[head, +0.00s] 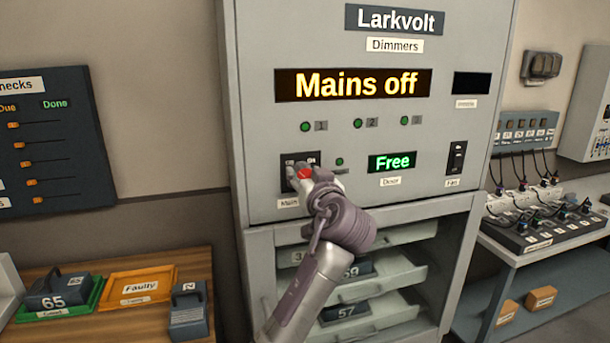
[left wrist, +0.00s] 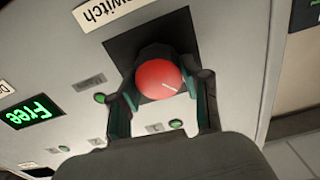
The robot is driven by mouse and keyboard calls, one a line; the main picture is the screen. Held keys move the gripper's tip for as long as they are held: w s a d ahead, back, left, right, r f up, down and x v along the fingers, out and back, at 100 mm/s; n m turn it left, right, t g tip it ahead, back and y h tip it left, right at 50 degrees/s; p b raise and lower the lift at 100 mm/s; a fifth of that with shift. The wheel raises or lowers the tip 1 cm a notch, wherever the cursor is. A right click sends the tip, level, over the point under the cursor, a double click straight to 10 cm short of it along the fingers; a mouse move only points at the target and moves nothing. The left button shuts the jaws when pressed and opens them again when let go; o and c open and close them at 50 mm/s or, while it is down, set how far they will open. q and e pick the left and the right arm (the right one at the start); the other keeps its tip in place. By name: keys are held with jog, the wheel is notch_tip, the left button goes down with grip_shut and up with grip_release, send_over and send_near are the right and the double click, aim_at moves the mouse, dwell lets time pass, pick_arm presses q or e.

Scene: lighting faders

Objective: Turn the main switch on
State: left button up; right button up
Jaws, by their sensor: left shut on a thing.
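The main switch is a round red knob (head: 305,174) on a black plate (head: 287,160) at the lower left of the grey dimmer cabinet's front. The knob also shows in the left wrist view (left wrist: 158,80), with a thin white line on its face. My left gripper (head: 303,178) is at the knob, its two fingers on either side of it, shut on it. In the left wrist view my left gripper (left wrist: 162,100) has a finger on each side of the knob. The display (head: 352,84) above reads "Mains off". My right gripper is not in view.
A "Free" door display (head: 392,162) and a fan switch (head: 456,157) sit right of the knob. Open shelves (head: 400,275) with numbered modules lie below. A wooden bench (head: 150,325) with trays stands left; a table with plugged cables (head: 545,235) stands right.

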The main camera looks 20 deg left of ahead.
pick_arm(q)
jog(key=m+p, duration=0.1)
jog(key=m, duration=0.2)
jog(key=shift+r, duration=0.15)
jog(key=m+p, duration=0.2)
jog(key=m, duration=0.2)
jog(key=shift+w+d+m+p, duration=0.1)
jog(key=shift+m+p, duration=0.2)
jog(key=shift+p, duration=0.1)
jog(key=m+p, duration=0.4)
jog(key=m, duration=0.1)
jog(key=shift+d+f+m+p, duration=0.1)
jog(key=shift+f+m+p, duration=0.1)
jog(key=shift+m+p, duration=1.8)
jog(key=shift+m+b, duration=0.35)
jog(key=shift+m, duration=0.05)
jog(key=o, duration=1.2)
jog(key=shift+w+f, duration=0.1)
jog(key=shift+f, duration=0.05)
jog(key=shift+c, duration=0.2)
